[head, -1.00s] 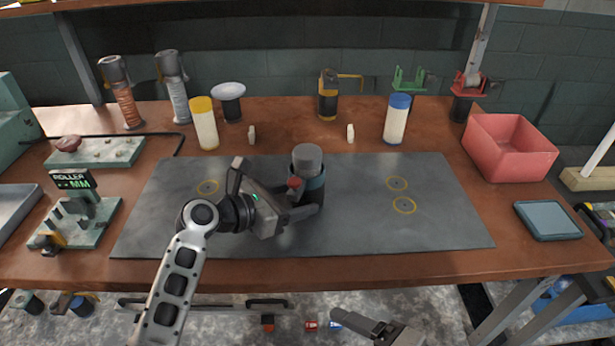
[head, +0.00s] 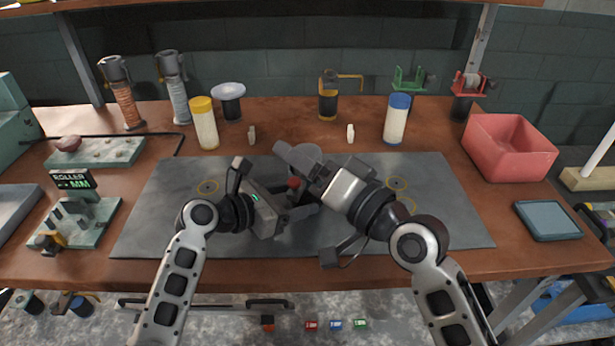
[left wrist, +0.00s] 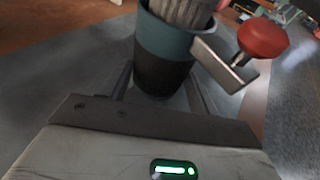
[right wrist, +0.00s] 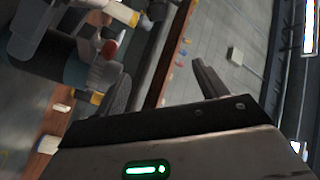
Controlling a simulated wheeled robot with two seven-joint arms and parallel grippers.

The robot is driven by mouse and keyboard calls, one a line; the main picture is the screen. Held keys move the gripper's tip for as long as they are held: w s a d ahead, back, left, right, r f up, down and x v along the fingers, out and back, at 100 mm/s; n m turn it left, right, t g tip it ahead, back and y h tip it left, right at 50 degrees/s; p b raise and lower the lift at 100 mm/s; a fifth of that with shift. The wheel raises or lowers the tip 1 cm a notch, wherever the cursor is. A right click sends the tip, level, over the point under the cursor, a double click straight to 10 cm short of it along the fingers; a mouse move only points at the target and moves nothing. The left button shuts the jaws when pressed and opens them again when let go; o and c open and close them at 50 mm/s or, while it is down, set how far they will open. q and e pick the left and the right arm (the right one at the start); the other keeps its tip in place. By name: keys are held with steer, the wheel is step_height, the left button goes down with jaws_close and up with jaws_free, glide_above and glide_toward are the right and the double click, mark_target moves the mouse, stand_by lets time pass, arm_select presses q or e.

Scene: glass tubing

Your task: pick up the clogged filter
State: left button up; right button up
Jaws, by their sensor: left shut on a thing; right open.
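The clogged filter, a grey pleated cylinder, stands upright in a dark housing with a teal upper band and a red knob. The left wrist view shows the filter's pleats (left wrist: 184,10) rising from the housing (left wrist: 165,62). My left gripper (head: 296,203) is shut on the housing, low down on the mat. My right gripper is open with nothing between its fingers, one finger over the housing area and the other nearer the bench front. Contact with the filter cannot be told.
The housing is on a grey mat (head: 155,225) with yellow rings. A yellow-capped tube (head: 205,125) and a blue-capped tube (head: 396,121) stand behind it. A red bin (head: 508,147) is at the right. The mat's right end is clear.

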steer(key=a+r+n+g+y, duration=0.3)
steer(key=a+r+n+g, duration=0.2)
steer(key=a+r+n, duration=0.8)
steer(key=m+g+h, duration=0.4)
steer(key=m+h, duration=0.5)
steer(key=h, duration=0.6)
glide_toward(308, 150)
steer(key=x, duration=0.4)
steer(key=shift+s+d+f, duration=0.15)
steer(key=shift+d+f, duration=0.05)
steer(key=shift+f, duration=0.15)
steer(key=shift+a+x, duration=0.15)
steer(key=shift+x, duration=1.4)
steer(key=shift+a+x, duration=0.15)
steer(key=shift+x, duration=1.45)
steer(key=shift+r, duration=0.15)
steer(key=c, duration=1.5)
